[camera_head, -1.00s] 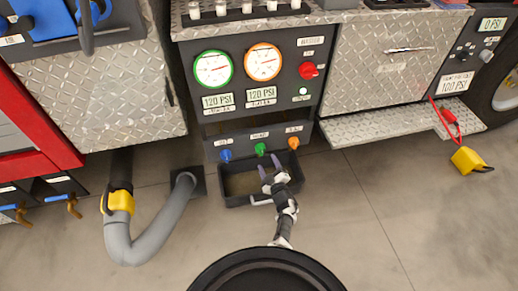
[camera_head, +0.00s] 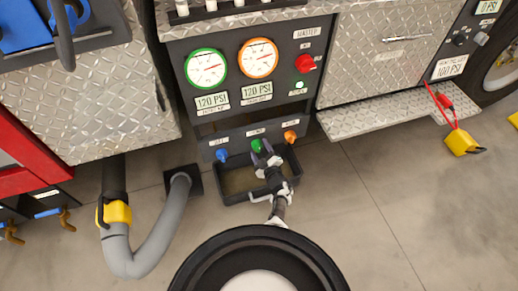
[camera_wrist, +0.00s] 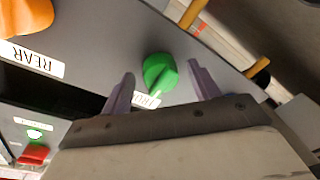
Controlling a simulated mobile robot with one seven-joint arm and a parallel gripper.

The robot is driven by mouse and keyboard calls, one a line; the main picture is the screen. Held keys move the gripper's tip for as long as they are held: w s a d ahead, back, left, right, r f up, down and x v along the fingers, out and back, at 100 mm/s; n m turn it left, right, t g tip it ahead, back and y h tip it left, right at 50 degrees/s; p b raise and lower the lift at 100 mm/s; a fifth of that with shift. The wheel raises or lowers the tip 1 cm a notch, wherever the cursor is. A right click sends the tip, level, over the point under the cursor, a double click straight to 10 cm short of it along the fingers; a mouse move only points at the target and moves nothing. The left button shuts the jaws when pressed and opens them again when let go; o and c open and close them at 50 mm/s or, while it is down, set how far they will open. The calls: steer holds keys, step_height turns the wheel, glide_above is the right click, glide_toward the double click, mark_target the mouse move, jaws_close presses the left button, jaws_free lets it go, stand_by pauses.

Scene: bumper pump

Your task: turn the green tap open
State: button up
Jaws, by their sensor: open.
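The green tap (camera_head: 257,146) is the middle one of three knobs on the dark panel below the gauges. In the wrist view the green tap (camera_wrist: 160,73) shows between my two fingers, with a partly covered label beneath it. My gripper (camera_head: 262,155) is open, its purple-grey fingertips close to the tap. In the wrist view my gripper (camera_wrist: 160,82) has one finger on each side of the tap, with gaps between; I cannot tell whether either finger touches it.
A blue knob (camera_head: 221,155) is left of the green tap and an orange knob (camera_head: 290,136) is right of it. A dark tray (camera_head: 232,196) lies below the panel. A grey hose (camera_head: 150,245) curves at the left. The floor at the right is mostly clear.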

steer(key=shift+c, duration=0.3)
steer(key=c, duration=0.9)
steer(key=shift+m, duration=0.3)
steer(key=m+b, duration=0.1)
steer(key=m, duration=0.2)
steer(key=shift+m, duration=0.4)
steer(key=m, duration=0.4)
steer(key=shift+a+m+t+b, duration=0.1)
steer(key=shift+m+t+b, duration=0.2)
steer(key=shift+m+t, duration=0.1)
steer(key=m, duration=0.4)
steer(key=shift+a+m+h, duration=0.1)
steer(key=shift+m+h, duration=0.2)
steer(key=shift+m, duration=0.1)
steer(key=m, duration=0.4)
steer(key=shift+m+t+h, duration=0.3)
steer(key=shift+m, duration=0.3)
